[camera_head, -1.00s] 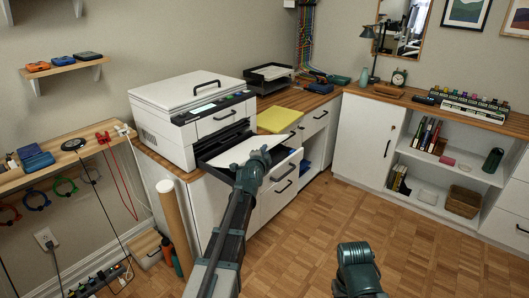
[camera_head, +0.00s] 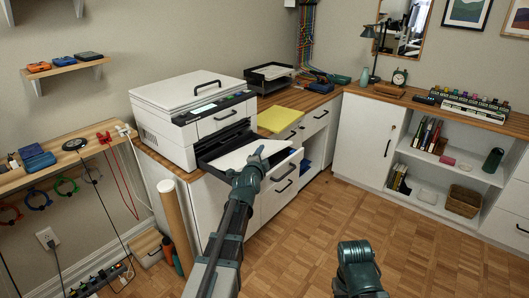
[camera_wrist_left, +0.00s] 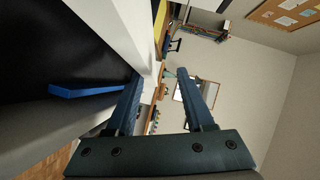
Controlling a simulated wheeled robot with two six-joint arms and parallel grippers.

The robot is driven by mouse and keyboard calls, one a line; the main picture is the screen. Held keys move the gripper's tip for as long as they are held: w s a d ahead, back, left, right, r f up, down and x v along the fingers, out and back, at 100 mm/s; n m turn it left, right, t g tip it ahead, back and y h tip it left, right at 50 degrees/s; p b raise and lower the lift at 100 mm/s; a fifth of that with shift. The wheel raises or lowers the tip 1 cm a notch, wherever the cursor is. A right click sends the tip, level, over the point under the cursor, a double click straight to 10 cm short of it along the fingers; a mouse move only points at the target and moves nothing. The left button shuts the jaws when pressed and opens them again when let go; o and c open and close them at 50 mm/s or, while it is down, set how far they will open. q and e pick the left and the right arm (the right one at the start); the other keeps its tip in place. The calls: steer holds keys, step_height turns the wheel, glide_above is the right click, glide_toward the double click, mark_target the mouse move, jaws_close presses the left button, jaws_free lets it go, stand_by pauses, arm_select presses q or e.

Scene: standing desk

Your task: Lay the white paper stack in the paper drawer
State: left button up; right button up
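The white paper stack (camera_head: 236,157) shows in the head view as a flat white sheet over the dark paper drawer (camera_head: 211,166), which is pulled out below the printer. It appears to lie in the drawer, though its near edge is partly hidden by my left arm. My left gripper (camera_head: 259,153) is at the drawer's front right, beside the stack. In the left wrist view, its two fingers (camera_wrist_left: 166,88) are spread apart with nothing visible between them. White surface and dark drawer interior are left of them. My right gripper (camera_head: 356,254) is low in front; its fingers cannot be made out.
The printer (camera_head: 190,113) stands on the wooden desk above white cabinets. A yellow paper stack (camera_head: 281,119) lies right of it, with a black letter tray (camera_head: 269,76) behind. A cardboard tube (camera_head: 172,222) stands at the left front. The floor to the right is clear.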

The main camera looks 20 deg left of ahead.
arm_select(q)
steer(key=p+v, duration=0.1)
steer(key=v, duration=0.8)
steer(key=shift+s, duration=0.3)
steer(key=s+d+f+n+g+h+p, duration=0.1)
steer(key=s+d+g+h+p, duration=0.15)
steer(key=d+p, duration=0.4)
steer(key=s+d+f+n+g+h+p, duration=0.1)
steer(key=s+d+g+h+p, duration=0.2)
steer(key=d, duration=0.7)
steer(key=s+d+r+n+g+y+p, duration=0.1)
steer(key=s+d+n+g+p, duration=0.1)
steer(key=s, duration=0.5)
steer(key=s+d+r+n+g+y+p, duration=0.1)
steer(key=s+d+n+g+y+p, duration=0.1)
steer(key=s+g+p, duration=0.2)
steer(key=s+d+r+n+g+y+p, duration=0.1)
steer(key=s+d+n+g+p, duration=0.2)
steer(key=s, duration=0.7)
steer(key=shift+s+g+y+p, duration=0.15)
steer(key=shift+g+y+p, duration=0.25)
steer(key=shift+g, duration=0.45)
